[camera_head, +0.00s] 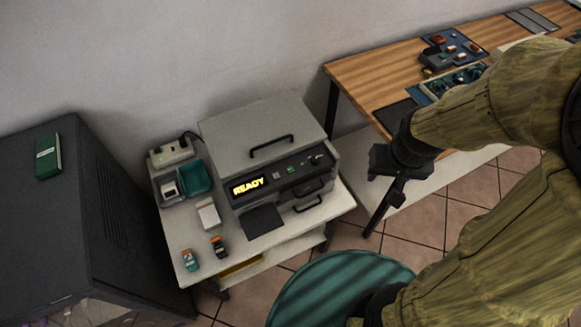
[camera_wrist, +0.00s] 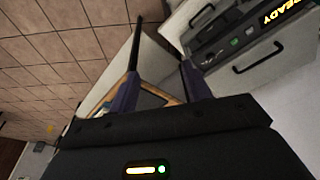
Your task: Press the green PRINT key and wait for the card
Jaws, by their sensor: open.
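The card printer (camera_head: 262,130) is a grey box on a white cart, and its dark front panel has a lit display (camera_head: 248,186) reading READY in yellow. The small green PRINT key (camera_head: 291,169) sits on that panel, right of the display. In the wrist view a green key (camera_wrist: 235,42) shows on the panel at the upper right. My gripper (camera_wrist: 162,43) is open and empty, its fingers apart. In the head view it hangs right of the printer, clear of the panel. A dark flat tray (camera_head: 262,222) in front of the printer looks bare.
The white cart (camera_head: 183,240) also holds a teal bin (camera_head: 196,178), a white block (camera_head: 208,213) and two small bottle-like items (camera_head: 190,260). A dark cabinet (camera_head: 80,215) stands at left. A wooden bench (camera_head: 365,78) with parts stands at right. A green round stool (camera_head: 310,290) is in front.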

